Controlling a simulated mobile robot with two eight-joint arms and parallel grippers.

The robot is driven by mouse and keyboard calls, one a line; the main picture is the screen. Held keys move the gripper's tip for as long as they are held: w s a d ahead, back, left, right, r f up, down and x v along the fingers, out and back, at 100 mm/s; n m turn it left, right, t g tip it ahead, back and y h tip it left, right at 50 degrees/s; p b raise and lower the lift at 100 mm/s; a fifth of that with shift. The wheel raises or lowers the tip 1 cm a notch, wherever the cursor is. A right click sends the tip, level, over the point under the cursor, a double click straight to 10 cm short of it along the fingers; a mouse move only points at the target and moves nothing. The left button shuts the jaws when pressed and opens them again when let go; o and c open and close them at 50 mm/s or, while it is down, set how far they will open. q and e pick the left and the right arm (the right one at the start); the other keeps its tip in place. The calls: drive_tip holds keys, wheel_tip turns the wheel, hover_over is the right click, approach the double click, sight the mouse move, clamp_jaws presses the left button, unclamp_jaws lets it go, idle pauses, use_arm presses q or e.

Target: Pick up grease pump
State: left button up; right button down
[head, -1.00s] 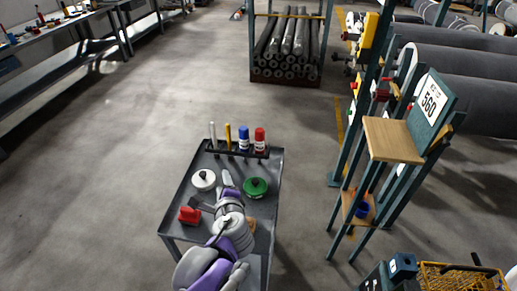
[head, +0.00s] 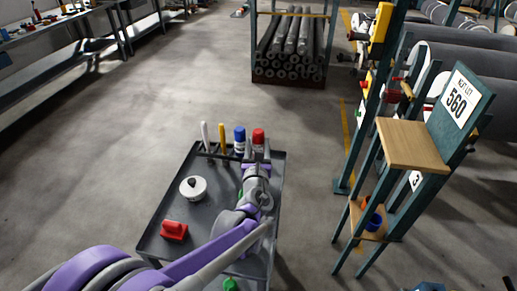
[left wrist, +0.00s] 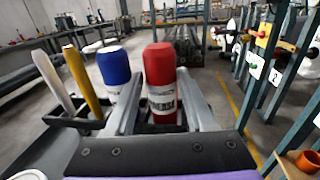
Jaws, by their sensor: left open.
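No label clearly reads grease pump. A red canister (head: 258,137) with a white label stands in the rack at the cart's far edge. In the left wrist view the red canister (left wrist: 160,75) stands upright between the fingers of my open left gripper (left wrist: 162,112), with its top above them. I cannot tell whether the fingers touch it. A blue canister (head: 239,138) stands just left of it, also in the left wrist view (left wrist: 114,68), outside the left finger. In the head view my left gripper (head: 257,158) is at the red canister's near side.
The dark cart (head: 165,205) carries a white round container (head: 193,188) and a red block (head: 174,230). White (head: 205,135) and yellow (head: 222,138) sticks stand left of the canisters. A stand with a wooden shelf (head: 405,145) is at right. Floor left of the cart is clear.

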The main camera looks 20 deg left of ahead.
use_arm(q)
drive_tip(key=x, duration=0.3)
drive_tip(key=b+x, duration=0.1)
drive_tip(key=x, duration=0.1)
drive_tip(key=shift+d+f, duration=0.1)
drive_tip(key=shift+f, duration=0.25)
clamp_jaws()
